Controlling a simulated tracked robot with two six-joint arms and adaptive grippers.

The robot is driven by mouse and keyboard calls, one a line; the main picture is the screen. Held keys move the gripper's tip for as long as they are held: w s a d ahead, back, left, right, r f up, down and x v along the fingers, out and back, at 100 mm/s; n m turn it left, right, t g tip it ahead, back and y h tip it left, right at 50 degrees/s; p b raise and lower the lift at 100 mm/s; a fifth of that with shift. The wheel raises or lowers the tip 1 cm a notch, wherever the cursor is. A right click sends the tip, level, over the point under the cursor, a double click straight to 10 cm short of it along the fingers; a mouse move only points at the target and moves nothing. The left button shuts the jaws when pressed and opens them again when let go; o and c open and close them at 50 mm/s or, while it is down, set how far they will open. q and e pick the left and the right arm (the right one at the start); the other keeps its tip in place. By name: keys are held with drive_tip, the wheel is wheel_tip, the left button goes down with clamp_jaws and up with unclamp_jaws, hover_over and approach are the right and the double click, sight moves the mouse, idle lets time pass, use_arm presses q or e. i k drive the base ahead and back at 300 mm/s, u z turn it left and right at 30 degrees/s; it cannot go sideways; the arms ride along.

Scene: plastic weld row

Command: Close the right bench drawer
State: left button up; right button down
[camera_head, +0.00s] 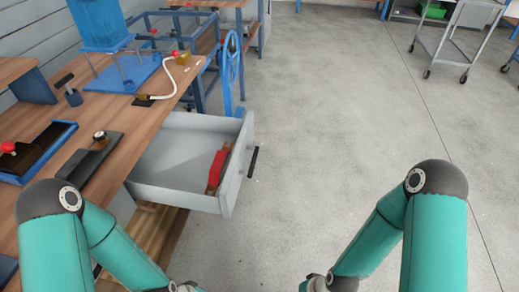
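The bench drawer (165,190) is light grey and stands pulled out from under the wooden bench top (150,118). Its front panel (238,165) faces right and carries a black bar handle (253,162). A red and brown object lies inside, close to the front panel. My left arm comes in at the lower left, below the drawer, and my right arm at the lower right, over the floor. Both teal arms run down to the bottom edge, where only grey wrist parts show. Neither gripper's fingers are in view. No contact with the drawer is visible.
The bench top holds a blue press (105,35), a black tray with a red knob (35,150) and small tools. A blue frame (228,75) stands just behind the drawer. The concrete floor (340,110) right of the drawer is clear. A metal cart (455,40) stands far right.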

sight(174, 169)
drive_tip(key=u, duration=0.15)
drive_tip(key=k, duration=0.35)
drive_tip(key=u, duration=1.25)
drive_tip(key=k, duration=1)
drive_tip(key=z, duration=0.75)
drive_tip(key=i, duration=1.7)
